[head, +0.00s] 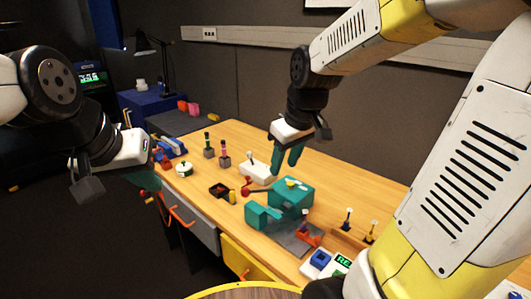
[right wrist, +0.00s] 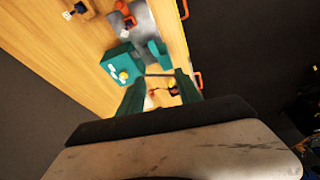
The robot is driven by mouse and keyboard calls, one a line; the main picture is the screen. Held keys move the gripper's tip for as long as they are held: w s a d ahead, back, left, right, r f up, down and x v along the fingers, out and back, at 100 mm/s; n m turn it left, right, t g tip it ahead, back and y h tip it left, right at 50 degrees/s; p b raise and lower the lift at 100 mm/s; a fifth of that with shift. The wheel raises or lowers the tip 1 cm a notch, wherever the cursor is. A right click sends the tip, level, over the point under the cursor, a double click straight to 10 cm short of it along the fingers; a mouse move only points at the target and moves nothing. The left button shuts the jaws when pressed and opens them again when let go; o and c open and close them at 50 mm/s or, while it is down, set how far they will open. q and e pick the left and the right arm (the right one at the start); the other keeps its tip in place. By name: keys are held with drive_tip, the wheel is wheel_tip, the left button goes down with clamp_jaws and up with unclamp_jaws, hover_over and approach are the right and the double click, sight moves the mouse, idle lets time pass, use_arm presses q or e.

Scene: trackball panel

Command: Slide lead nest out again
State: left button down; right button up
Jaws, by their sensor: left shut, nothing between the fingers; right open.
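A teal box fixture (head: 291,195) with a yellow knob on top stands on the wooden table; it also shows in the right wrist view (right wrist: 121,66). A separate teal bracket (head: 262,216) stands in front of it, by a grey plate (head: 292,240). I cannot tell which part is the lead nest. My right gripper (head: 287,158) is open and empty, above and behind the teal box, fingers pointing down. In the right wrist view (right wrist: 160,88) its teal fingers are apart. My left gripper (head: 146,178) is shut and empty, off the table's left edge.
A white box (head: 256,170), a dark tray (head: 219,190) and a white-and-green pot (head: 184,169) stand on the table left of the fixture. A red piece (head: 308,236) is on the grey plate. A blue block (head: 320,260) is at the front right. Drawers with orange handles line the front.

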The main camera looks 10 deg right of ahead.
drive_tip(key=shift+s+a+r+m+t, duration=0.15)
drive_tip(key=shift+s+a+r+m, duration=0.15)
drive_tip(key=shift+s+r, duration=0.15)
drive_tip(key=shift+s+a+r+m+t, duration=0.15)
drive_tip(key=shift+s+r+m, duration=0.15)
drive_tip(key=shift+s+r, duration=0.15)
drive_tip(key=shift+w, duration=0.1)
drive_tip(key=s+r+m+t+y, duration=0.1)
drive_tip(key=s+r+m+t, duration=0.1)
drive_tip(key=s, duration=0.6)
drive_tip(key=shift+s+d+r+m, duration=0.25)
drive_tip(key=shift+r+m, duration=0.35)
drive_tip(key=shift+m, duration=0.4)
drive_tip(key=shift+d, duration=0.15)
